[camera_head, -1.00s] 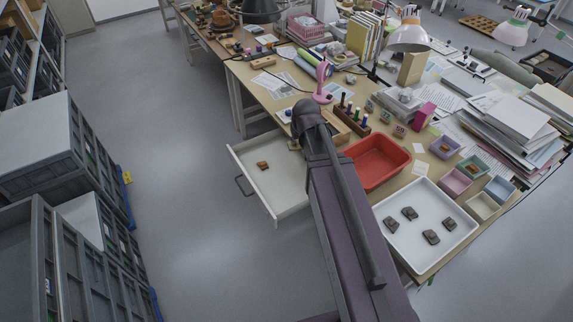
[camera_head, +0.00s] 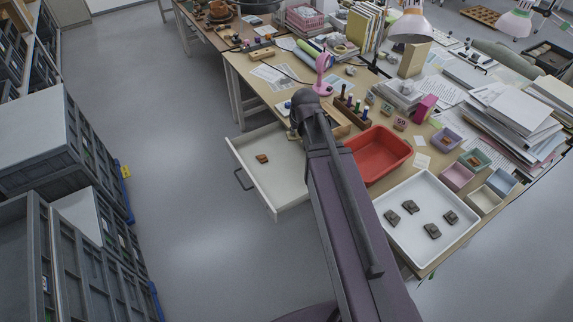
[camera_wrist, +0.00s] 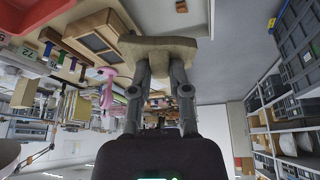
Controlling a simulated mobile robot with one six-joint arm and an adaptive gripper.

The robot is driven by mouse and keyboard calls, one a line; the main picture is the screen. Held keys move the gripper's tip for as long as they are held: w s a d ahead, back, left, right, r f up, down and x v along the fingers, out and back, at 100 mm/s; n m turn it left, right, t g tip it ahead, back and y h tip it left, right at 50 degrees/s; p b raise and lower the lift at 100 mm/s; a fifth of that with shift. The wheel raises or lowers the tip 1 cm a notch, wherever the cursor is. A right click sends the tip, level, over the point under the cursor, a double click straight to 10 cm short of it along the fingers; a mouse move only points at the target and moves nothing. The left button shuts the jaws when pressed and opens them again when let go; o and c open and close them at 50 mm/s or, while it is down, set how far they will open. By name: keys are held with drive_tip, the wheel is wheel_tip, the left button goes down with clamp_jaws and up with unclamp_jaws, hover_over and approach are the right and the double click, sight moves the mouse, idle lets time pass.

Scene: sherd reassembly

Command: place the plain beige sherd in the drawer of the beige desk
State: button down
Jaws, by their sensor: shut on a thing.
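The open drawer (camera_head: 276,196) of the beige desk (camera_head: 256,88) is pulled out to the left of my arm. The held sherd appears above the drawer's inner end, near the desk edge; its height cannot be told.
An orange-brown sherd (camera_head: 262,159) lies in the drawer, whose floor is otherwise largely clear. A red tub (camera_head: 380,152) and a white tray (camera_head: 432,248) with several dark sherds stand right of my arm. Grey crates (camera_head: 40,150) stand at left, with open floor between.

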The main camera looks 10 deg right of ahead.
drive_tip(key=w+a+f+n+b, duration=0.1)
drive_tip(key=w+f+b, duration=0.4)
drive_tip(key=f+b, duration=0.6)
drive_tip(key=w+a+f+n+y+b, duration=0.1)
drive_tip(key=w+f+b, duration=0.4)
drive_tip(key=f+b, duration=0.6)
drive_tip(key=w+a+f+n+b, duration=0.1)
drive_tip(key=w+f+b, duration=0.4)
drive_tip(key=f+b, duration=0.6)
drive_tip(key=shift+a+f, duration=0.4)
drive_tip(key=shift+f, duration=0.1)
drive_tip(key=shift+w, duration=0.1)
drive_tip(key=b, duration=0.7)
hover_over(277, 179)
drive_tip(key=s, duration=0.2)
drive_tip(key=f, duration=0.6)
drive_tip(key=shift+w+d+f, duration=0.15)
drive_tip(key=shift+d, duration=0.1)
drive_tip(key=shift+f, duration=0.1)
drive_tip(key=shift+f+b, duration=1.65)
drive_tip(key=shift+f, duration=0.1)
drive_tip(key=shift+f, duration=0.2)
drive_tip(key=c, duration=0.6)
unclamp_jaws()
drive_tip(key=shift+r, duration=0.1)
